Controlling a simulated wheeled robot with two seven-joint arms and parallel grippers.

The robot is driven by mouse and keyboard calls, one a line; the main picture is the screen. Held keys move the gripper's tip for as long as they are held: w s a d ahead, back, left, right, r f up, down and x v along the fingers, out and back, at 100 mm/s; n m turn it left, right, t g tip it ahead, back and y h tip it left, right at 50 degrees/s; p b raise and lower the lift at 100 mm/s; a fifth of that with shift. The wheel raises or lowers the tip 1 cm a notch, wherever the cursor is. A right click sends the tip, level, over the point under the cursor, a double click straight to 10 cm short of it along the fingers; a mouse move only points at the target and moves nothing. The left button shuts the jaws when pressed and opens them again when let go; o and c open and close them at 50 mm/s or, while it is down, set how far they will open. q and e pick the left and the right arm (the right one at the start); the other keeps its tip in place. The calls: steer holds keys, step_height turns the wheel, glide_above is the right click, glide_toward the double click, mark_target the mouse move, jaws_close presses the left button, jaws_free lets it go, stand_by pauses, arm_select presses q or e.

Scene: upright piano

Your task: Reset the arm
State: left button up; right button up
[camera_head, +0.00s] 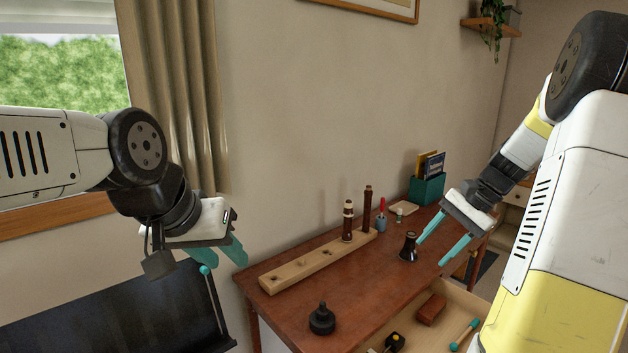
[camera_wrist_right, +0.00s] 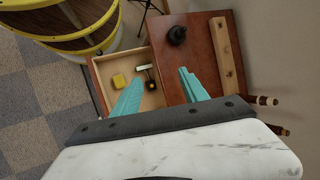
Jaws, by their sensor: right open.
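My left gripper (camera_head: 222,252) hangs at the left, beyond the table's left edge, over a dark panel. Its teal fingers are seen partly from the side and overlap the wrist, so the gap between them is hard to judge. My right gripper (camera_head: 431,252) is open and empty, its two teal fingers apart above the right side of the brown table (camera_head: 345,275). It also shows open in the right wrist view (camera_wrist_right: 162,75), with nothing between the fingers. A dark flared piece (camera_head: 409,248) stands close left of it in the head view.
A wooden rack (camera_head: 300,268) holds upright dark pieces (camera_head: 348,222). A black knob-shaped object (camera_head: 322,320) stands near the front. An open drawer (camera_head: 460,305) holds a brown block (camera_head: 431,310) and a teal-ended stick (camera_head: 463,335). A teal box (camera_head: 427,188) stands behind.

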steer(key=s+a+r+n+t+h, duration=0.2)
steer(key=s+a+r+n, duration=0.3)
steer(key=s+a, duration=0.2)
steer(key=s+a+r+n+t+h, duration=0.2)
steer(key=s+a+r+n, duration=0.3)
steer(key=s, duration=0.5)
steer(key=shift+s+a+t, duration=0.2)
steer(key=shift+a+t, duration=0.5)
steer(key=shift+a, duration=0.3)
